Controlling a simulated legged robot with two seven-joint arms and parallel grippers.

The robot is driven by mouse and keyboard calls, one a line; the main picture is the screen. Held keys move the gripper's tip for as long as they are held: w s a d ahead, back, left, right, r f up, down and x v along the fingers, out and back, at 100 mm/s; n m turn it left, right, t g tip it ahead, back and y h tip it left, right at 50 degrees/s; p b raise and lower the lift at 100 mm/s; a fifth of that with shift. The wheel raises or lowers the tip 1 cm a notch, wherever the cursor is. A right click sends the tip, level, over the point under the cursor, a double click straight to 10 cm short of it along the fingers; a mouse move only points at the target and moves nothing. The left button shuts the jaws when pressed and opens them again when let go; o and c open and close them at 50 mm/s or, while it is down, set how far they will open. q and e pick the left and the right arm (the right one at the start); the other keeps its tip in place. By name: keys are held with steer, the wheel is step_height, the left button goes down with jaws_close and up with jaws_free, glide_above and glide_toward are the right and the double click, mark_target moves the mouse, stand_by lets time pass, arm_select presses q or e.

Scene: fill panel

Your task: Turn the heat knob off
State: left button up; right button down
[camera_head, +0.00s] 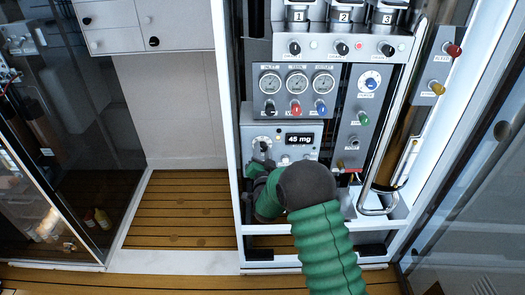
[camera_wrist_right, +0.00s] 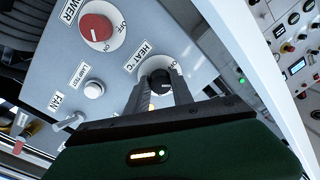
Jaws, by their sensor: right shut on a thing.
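The heat knob (camera_wrist_right: 160,79) is a round black knob on a white disc, under a "HEAT °C" label in the right wrist view. My right gripper (camera_wrist_right: 159,90) has one finger on each side of it and is shut on it. The fingers hide the knob's lower sides and part of the disc's markings, so its setting cannot be read. In the head view my right gripper (camera_head: 256,168) is at the lower left of the instrument cabinet, partly hidden behind its own arm. The heat knob cannot be made out there. My left gripper is out of view.
Close to the heat knob are a red power knob (camera_wrist_right: 97,28), a white lamp test button (camera_wrist_right: 94,89) and a fan toggle (camera_wrist_right: 68,122). The head view shows gauges (camera_head: 297,82), a "45 mg" display (camera_head: 299,139) and a vertical metal handle (camera_head: 397,110). Wooden floor (camera_head: 180,210) lies open left.

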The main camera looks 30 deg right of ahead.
steer(key=shift+s+a+f+n+y+p, duration=0.15)
steer(key=shift+n+p, duration=0.15)
steer(key=shift+n, duration=1.35)
steer(key=shift+w+d+f+n+y+p, duration=0.1)
steer(key=shift+n+p, duration=0.25)
steer(key=shift+n, duration=1.25)
steer(key=shift+s+a+f+n+y+p, duration=0.15)
steer(key=shift+n+p, duration=0.15)
steer(key=shift+n, duration=1.35)
steer(key=shift+d, duration=0.15)
steer(key=c, duration=1.3)
jaws_free()
steer(key=shift+w, duration=0.1)
steer(key=shift+o, duration=1)
steer(key=shift+d+r, duration=0.1)
steer(key=shift+r, duration=0.05)
steer(key=shift+r, duration=0.1)
